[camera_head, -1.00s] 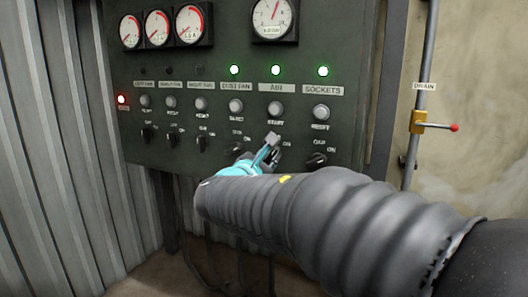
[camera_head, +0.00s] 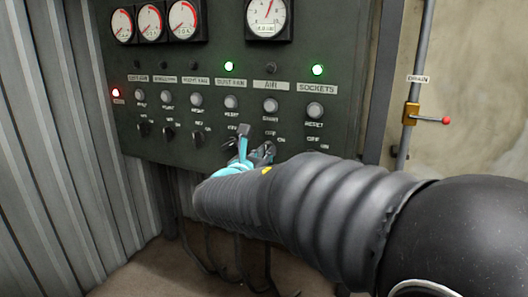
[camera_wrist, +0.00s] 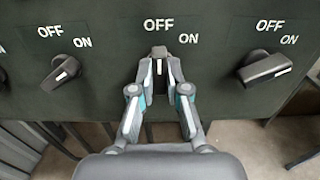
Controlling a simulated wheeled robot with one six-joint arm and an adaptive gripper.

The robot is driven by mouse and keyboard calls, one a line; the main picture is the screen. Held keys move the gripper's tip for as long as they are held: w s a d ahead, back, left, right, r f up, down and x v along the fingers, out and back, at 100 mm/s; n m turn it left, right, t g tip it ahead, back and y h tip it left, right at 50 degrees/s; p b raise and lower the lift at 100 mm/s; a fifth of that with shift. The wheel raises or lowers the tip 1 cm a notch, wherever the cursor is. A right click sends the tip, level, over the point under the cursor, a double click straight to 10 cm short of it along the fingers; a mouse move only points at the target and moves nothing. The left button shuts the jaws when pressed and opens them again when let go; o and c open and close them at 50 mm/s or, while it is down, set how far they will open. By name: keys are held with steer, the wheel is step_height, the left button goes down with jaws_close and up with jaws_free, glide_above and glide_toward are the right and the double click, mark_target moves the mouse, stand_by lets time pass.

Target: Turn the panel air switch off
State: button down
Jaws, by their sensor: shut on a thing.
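The air switch (camera_wrist: 160,53) is the middle dark knob in the wrist view, and it points straight up toward its OFF mark. My gripper (camera_wrist: 161,75) is shut on this knob, one finger on each side. In the head view my gripper (camera_head: 256,148) is at the panel below the AIR label (camera_head: 270,85), and it and my arm mostly hide the knob. The AIR lamp (camera_head: 271,69) is dark.
Knobs on the left (camera_wrist: 60,73) and right (camera_wrist: 265,68) are turned toward ON. The dust fan lamp (camera_head: 229,66) and sockets lamp (camera_head: 317,70) glow green. A drain valve (camera_head: 412,113) with a red-tipped lever is on the pipe at right.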

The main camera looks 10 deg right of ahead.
steer(key=shift+r, duration=0.15)
steer(key=c, duration=1.2)
jaws_free()
steer(key=shift+w, duration=0.1)
steer(key=shift+o, duration=0.2)
steer(key=v, duration=1.2)
